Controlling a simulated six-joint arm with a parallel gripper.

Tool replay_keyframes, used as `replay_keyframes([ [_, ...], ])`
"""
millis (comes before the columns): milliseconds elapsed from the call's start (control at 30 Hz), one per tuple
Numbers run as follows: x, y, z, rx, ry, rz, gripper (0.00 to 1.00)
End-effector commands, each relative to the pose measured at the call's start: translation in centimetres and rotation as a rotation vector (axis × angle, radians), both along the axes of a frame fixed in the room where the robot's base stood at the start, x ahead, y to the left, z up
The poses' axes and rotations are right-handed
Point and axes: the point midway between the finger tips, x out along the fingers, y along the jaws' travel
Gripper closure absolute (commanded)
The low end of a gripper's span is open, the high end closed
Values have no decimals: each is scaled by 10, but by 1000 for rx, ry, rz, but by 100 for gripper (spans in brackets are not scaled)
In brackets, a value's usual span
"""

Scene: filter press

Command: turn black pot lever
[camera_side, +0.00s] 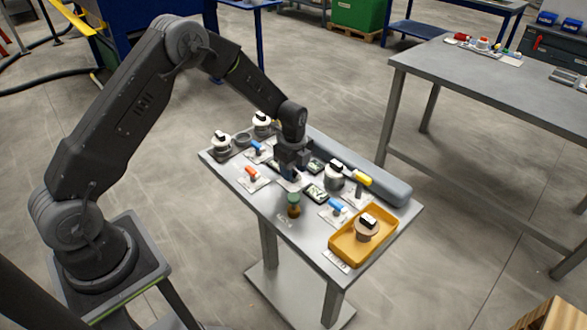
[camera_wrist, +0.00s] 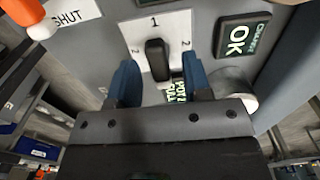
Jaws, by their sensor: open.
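The black pot lever (camera_wrist: 157,60) stands on a white plate (camera_wrist: 132,38) marked 1 and 2 in the wrist view. My gripper (camera_wrist: 160,82) is open, with its blue fingers on either side of the lever. The lever lies between the fingers, slightly beyond the line of their tips, and I see a gap on both sides. In the side view my gripper (camera_side: 290,174) points down over the middle of the table, and it hides the lever there.
An OK display (camera_wrist: 241,38) and an orange handle (camera_wrist: 20,12) flank the plate.

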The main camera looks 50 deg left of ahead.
Motion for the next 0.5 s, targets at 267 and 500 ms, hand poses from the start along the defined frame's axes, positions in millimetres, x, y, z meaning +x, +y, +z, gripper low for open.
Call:
replay_keyframes([
  [267,0,0,-1,0,0,0,57],
  [500,0,0,-1,0,0,0,80],
])
